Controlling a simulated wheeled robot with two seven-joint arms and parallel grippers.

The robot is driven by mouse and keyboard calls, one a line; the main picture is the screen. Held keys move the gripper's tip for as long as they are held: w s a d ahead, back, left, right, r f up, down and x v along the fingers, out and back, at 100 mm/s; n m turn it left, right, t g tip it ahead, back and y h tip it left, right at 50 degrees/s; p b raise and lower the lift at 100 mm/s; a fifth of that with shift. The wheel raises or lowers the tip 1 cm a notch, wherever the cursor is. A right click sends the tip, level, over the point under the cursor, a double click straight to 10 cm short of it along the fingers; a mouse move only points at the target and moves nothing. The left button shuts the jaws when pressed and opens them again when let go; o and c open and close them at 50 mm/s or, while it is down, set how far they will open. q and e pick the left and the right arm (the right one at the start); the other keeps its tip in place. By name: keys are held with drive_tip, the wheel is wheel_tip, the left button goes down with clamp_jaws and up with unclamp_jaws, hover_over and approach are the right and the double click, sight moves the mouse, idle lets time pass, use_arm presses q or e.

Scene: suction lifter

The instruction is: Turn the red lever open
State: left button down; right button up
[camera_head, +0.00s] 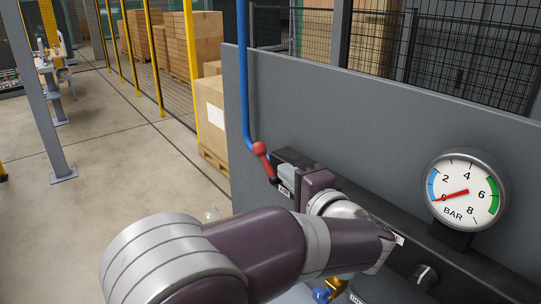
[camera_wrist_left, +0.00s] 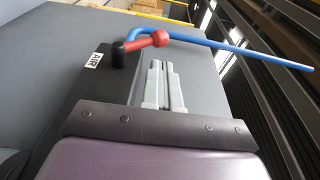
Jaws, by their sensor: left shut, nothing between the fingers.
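The red lever (camera_head: 264,161) has a round red ball on its end and a black pivot at its base. It stands on the dark panel beside the blue pipe, tilted up and to the left in the head view. In the left wrist view the red lever (camera_wrist_left: 143,43) points right from its black pivot, next to an AIR label (camera_wrist_left: 95,60). My left gripper (camera_head: 286,176) is shut and empty, close to the right of the lever's base. In the left wrist view the grey fingertips of my left gripper (camera_wrist_left: 160,68) lie together just below the ball, with no clear contact. My right gripper is not in view.
A round pressure gauge (camera_head: 465,191) reads near 0 BAR. A black knob (camera_head: 424,276) sits on the panel below it. The blue pipe (camera_head: 243,75) runs up from beside the lever. A grey wall (camera_head: 350,110) stands behind. Boxes are stacked beyond, and the left floor is open.

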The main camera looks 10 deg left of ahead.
sight(263, 152)
use_arm(q)
drive_tip(key=p+x, duration=0.1)
drive_tip(key=x, duration=0.7)
drive_tip(key=shift+w+a, duration=0.1)
drive_tip(key=shift+a, duration=0.05)
